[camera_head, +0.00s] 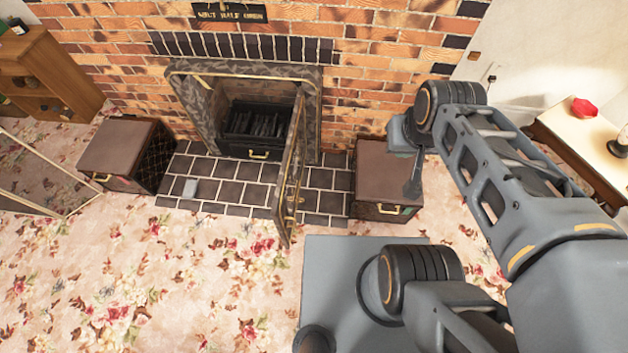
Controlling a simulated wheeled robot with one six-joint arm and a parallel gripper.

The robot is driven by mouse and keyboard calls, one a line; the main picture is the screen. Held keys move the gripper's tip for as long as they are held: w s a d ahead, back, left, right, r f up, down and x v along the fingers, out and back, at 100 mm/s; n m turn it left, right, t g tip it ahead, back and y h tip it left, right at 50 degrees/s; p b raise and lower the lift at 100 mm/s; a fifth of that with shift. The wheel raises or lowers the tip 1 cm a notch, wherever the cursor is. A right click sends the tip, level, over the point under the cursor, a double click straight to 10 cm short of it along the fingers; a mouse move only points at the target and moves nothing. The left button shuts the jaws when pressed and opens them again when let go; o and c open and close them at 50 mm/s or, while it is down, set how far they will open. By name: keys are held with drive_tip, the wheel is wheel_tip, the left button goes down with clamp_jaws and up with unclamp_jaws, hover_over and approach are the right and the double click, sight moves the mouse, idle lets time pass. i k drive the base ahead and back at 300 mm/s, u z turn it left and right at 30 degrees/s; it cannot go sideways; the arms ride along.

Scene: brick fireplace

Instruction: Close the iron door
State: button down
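The iron door (291,172) is a dark panel with brass-coloured trim. It stands open at the right side of the fireplace opening, swung out toward me over the tiled hearth. A brass-coloured handle shows low on it. The fireplace (312,112) has a dark patterned surround, and its firebox (256,122) is exposed. My gripper (412,188) hangs to the right of the door, apart from it, in front of the right brown box in the picture. It is small and seen nearly edge-on, so its finger opening is unclear.
Brown boxes stand on both sides of the hearth, left (122,150) and right (388,178). A wooden shelf (45,70) is at far left, near a glass-like panel (45,165). A white-topped table (590,140) is at right. Floral carpet (160,270) in front is clear.

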sight(284, 217)
drive_tip(key=z, duration=0.65)
drive_tip(key=k, duration=1)
drive_tip(key=u, duration=1.4)
drive_tip(key=i, duration=0.5)
drive_tip(key=u, duration=0.1)
